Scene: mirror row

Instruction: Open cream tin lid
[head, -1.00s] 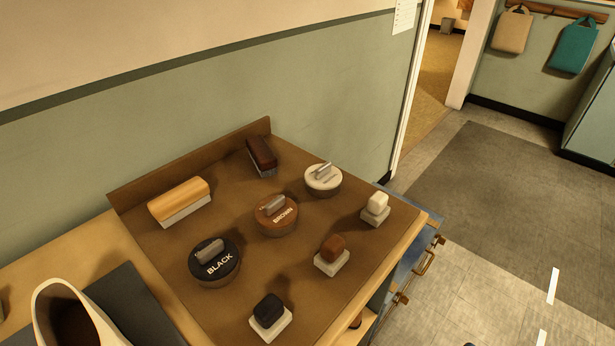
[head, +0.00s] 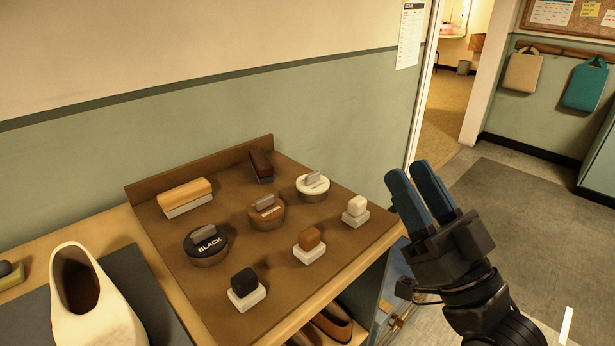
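The cream tin (head: 312,194) is a round tin with a cream lid and a grey raised grip on top. It stands on the brown board, at the right end of a row of three tins, with its lid on. My gripper (head: 408,168), with two blue fingers, is in the air to the right of the tin, clear of the board. The fingers point up and left and lie close together from this angle. Nothing shows between them, but their opening cannot be judged.
A brown tin (head: 266,213) and black tin (head: 206,246) stand left of the cream tin. Two brushes (head: 185,195) (head: 261,163) lie behind. A cream shoe (head: 88,300) stands left.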

